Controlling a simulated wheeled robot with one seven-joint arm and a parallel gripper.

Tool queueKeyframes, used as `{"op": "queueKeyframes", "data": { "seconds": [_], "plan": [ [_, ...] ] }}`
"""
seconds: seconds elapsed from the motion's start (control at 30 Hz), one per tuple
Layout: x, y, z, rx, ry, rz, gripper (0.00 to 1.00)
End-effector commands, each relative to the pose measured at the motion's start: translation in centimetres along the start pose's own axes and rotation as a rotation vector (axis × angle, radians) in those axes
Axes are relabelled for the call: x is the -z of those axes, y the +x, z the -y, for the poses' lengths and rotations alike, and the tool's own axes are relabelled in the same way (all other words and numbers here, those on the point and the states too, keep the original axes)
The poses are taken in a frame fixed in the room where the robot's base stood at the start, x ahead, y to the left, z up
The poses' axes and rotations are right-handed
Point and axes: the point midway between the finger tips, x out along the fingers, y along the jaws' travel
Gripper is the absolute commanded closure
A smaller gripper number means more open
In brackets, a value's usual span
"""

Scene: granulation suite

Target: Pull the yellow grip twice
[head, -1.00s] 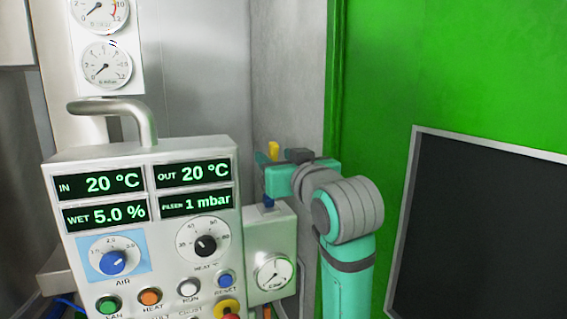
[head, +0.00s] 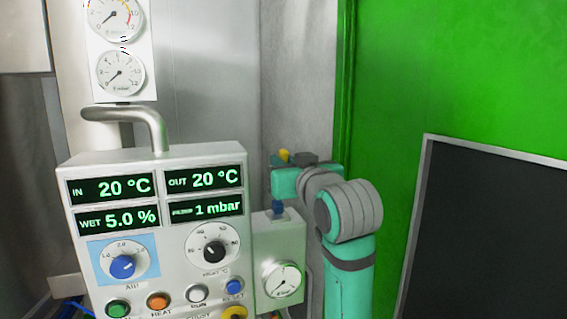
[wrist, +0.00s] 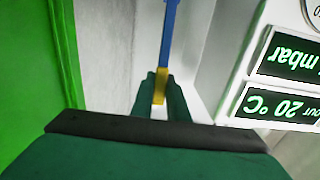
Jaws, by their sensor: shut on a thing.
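The yellow grip (wrist: 160,85) is the yellow end of a blue bar (wrist: 169,35). In the wrist view it sits between the two fingers of my gripper (wrist: 160,95), which is shut on it. In the head view a small yellow piece (head: 284,156) shows just above my gripper (head: 278,178); the rest of the grip is hidden behind the jaws. A blue part (head: 277,208) shows below the gripper, on top of a small grey box with a gauge (head: 264,240).
A control panel (head: 160,160) with green displays, knobs and buttons stands left of my gripper. A bent grey pipe (head: 156,128) rises behind it, with gauges (head: 121,75) above. A green wall (head: 400,70) and a dark framed screen (head: 490,230) are on the right.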

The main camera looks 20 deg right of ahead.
Motion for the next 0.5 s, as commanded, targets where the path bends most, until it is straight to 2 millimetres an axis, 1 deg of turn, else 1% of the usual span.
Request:
{"op": "queueKeyframes", "data": {
  "seconds": [0.17, 0.4, 0.5],
  "plan": [
    [-0.4, -0.7, 0.0, 0.000, 0.000, 0.001, 0.98],
    [-1.2, -2.5, -0.1, -0.001, 0.001, 0.003, 0.98],
    [-1.4, -2.9, -0.1, -0.001, 0.001, 0.002, 0.99]
  ]
}}
